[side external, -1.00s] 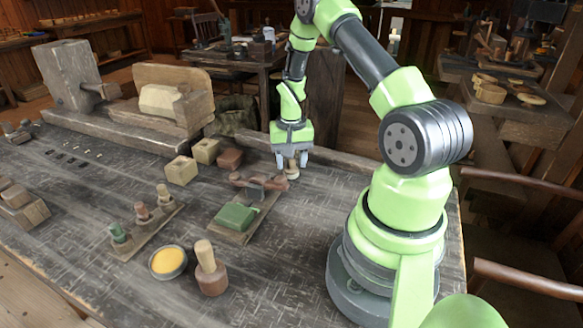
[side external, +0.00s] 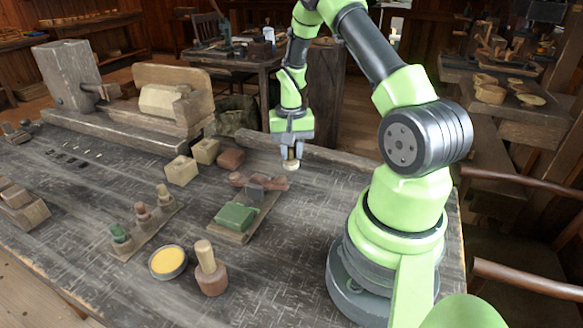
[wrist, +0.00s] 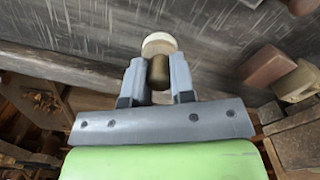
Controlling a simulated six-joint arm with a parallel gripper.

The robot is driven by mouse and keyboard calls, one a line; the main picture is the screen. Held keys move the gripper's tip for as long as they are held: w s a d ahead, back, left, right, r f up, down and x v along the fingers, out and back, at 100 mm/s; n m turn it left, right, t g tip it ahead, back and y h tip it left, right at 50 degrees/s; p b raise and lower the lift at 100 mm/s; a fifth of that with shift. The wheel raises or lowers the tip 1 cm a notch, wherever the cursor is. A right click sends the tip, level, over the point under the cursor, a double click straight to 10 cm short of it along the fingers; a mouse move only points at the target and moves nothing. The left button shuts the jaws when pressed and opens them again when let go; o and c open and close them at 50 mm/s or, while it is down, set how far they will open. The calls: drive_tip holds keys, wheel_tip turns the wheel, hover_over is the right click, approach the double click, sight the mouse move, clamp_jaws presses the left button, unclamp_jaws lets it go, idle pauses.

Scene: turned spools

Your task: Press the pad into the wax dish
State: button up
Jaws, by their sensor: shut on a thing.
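The wax dish (side external: 171,276) is a small dark round bowl of yellow wax on the near left part of the bench in the side view. The pad (side external: 291,165) is a small cream-coloured round piece with a brown handle. My gripper (side external: 292,152) is shut on its handle, at the far side of the bench and well away from the dish. In the wrist view the pad (wrist: 159,43) sticks out past the fingertips of my gripper (wrist: 158,72). Whether the pad touches the bench is hard to tell.
A wooden-handled mallet-like tool (side external: 210,270) stands right beside the dish. A rack of small knobs (side external: 145,222) is behind it. A green block (side external: 237,217) on a board lies between my gripper and the dish. Wooden blocks (side external: 181,171) stand at the back.

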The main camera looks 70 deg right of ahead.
drive_tip(key=shift+r, duration=2.15)
idle(0.6)
drive_tip(key=w+a+n, duration=0.3)
drive_tip(key=w+a, duration=0.3)
drive_tip(key=a, duration=0.2)
drive_tip(key=n, duration=0.6)
hover_over(167, 260)
drive_tip(key=shift+f, duration=2.35)
drive_tip(key=shift+f, duration=0.6)
wheel_tip(167, 260, up, 7)
